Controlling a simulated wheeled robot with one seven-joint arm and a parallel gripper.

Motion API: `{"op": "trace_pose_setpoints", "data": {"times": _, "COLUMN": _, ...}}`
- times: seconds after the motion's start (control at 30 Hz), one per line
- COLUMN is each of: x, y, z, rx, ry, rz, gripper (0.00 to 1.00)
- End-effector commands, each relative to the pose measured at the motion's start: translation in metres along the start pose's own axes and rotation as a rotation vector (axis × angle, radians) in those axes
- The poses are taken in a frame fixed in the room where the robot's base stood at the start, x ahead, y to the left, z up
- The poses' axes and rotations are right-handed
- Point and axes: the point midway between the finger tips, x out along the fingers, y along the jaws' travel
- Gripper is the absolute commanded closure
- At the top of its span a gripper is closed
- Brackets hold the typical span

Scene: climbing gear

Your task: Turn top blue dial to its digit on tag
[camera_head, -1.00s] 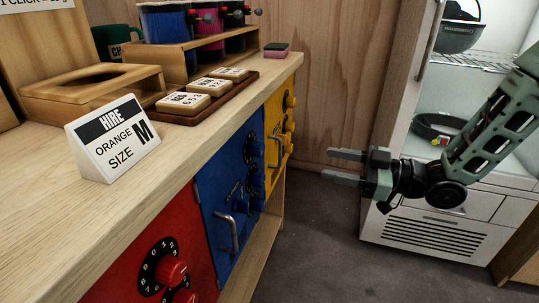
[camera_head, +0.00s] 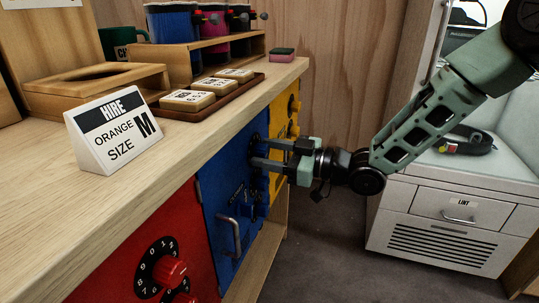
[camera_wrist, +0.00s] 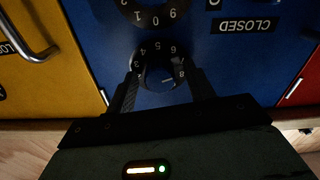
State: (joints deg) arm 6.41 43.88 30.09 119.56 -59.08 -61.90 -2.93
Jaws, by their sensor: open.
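The blue door (camera_head: 222,215) is between a red and a yellow one under the counter. Its top dial (camera_wrist: 160,76) is dark with pale digits, seen upside down in the wrist view near the counter edge. My gripper (camera_wrist: 162,72) is open, with one finger on each side of this dial; contact is unclear. In the head view my gripper (camera_head: 256,152) reaches the blue door from the right, and its fingers partly hide the top dial. Another blue-door dial (camera_wrist: 152,14) shows at the wrist view's top edge. Tags (camera_head: 187,100) lie on the counter; their digits are not clearly readable.
A HIRE sign (camera_head: 115,133) stands on the counter, with a brown tray (camera_head: 250,87) under the tags. A metal handle (camera_head: 231,236) sticks out of the blue door. The red door has a red dial (camera_head: 171,270). A white cabinet (camera_head: 440,215) stands right, with open floor between.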

Motion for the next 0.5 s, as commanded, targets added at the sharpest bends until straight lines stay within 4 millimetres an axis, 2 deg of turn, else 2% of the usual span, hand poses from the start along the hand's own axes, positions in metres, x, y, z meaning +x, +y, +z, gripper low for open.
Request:
{"op": "trace_pose_setpoints", "data": {"times": 0.23, "x": 0.0011, "y": 0.0003, "z": 0.0, "rx": 0.0, "ry": 0.0, "rz": 0.001, "gripper": 0.47}}
{"op": "trace_pose_setpoints", "data": {"times": 0.27, "x": 0.001, "y": 0.0003, "z": 0.0, "rx": 0.0, "ry": 0.0, "rz": 0.001, "gripper": 0.49}}
{"op": "trace_pose_setpoints", "data": {"times": 0.4, "x": 0.0009, "y": 0.0003, "z": 0.0001, "rx": 0.0, "ry": 0.0, "rz": 0.001, "gripper": 0.88}}
{"op": "trace_pose_setpoints", "data": {"times": 0.43, "x": 0.0008, "y": 0.0002, "z": 0.0001, "rx": 0.0, "ry": 0.0, "rz": 0.001, "gripper": 0.91}}
{"op": "trace_pose_setpoints", "data": {"times": 0.5, "x": 0.0008, "y": 0.0001, "z": 0.0002, "rx": 0.0, "ry": 0.0, "rz": 0.0, "gripper": 0.91}}
